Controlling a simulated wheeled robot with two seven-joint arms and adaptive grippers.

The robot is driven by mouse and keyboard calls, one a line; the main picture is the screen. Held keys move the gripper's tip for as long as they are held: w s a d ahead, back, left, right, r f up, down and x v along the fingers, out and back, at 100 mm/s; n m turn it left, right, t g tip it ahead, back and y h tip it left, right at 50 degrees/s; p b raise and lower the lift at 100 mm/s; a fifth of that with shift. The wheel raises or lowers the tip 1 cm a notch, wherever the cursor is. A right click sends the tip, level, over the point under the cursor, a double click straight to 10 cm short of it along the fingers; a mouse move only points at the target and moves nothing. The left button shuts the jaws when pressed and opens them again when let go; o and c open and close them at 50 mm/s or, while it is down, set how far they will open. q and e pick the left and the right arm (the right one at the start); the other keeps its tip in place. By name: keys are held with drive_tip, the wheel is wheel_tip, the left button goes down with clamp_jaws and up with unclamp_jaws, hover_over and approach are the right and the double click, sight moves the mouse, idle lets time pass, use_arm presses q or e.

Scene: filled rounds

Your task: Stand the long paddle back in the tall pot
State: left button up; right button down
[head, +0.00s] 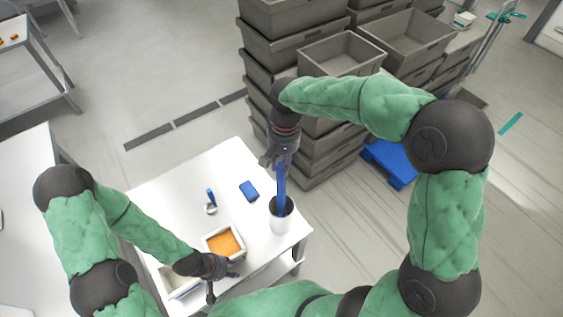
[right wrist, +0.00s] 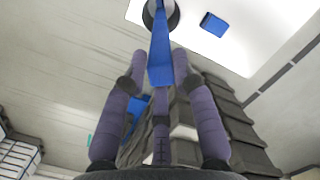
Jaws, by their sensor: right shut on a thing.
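The long blue paddle (head: 281,183) hangs upright from my right gripper (head: 281,157), which is shut on its upper part. The paddle also shows in the right wrist view (right wrist: 161,50), between the fingers (right wrist: 158,76). The tall white pot (head: 281,222) stands near the table's right corner. The paddle's lower end shows within the pot's dark mouth (right wrist: 172,16); how deep it reaches is hidden. My left gripper (head: 223,280) is low beside the tub of orange filling, its fingers spread apart with nothing seen between them.
On the white table (head: 180,180) are a tub with orange filling (head: 242,232), a blue block (head: 249,191), a small round item with a blue handle (head: 211,197) and a pale tray (head: 175,278). Stacked grey crates (head: 290,45) stand behind. The table's far left is clear.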

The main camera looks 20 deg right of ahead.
drive_tip(key=shift+f+b, duration=0.65)
drive_tip(key=shift+f, duration=0.45)
idle(0.4)
drive_tip(key=c, duration=0.9)
unclamp_jaws()
drive_tip(key=r, duration=0.8)
drive_tip(key=w+d+r, duration=0.1)
drive_tip(key=r, duration=0.3)
drive_tip(key=shift+f, duration=0.1)
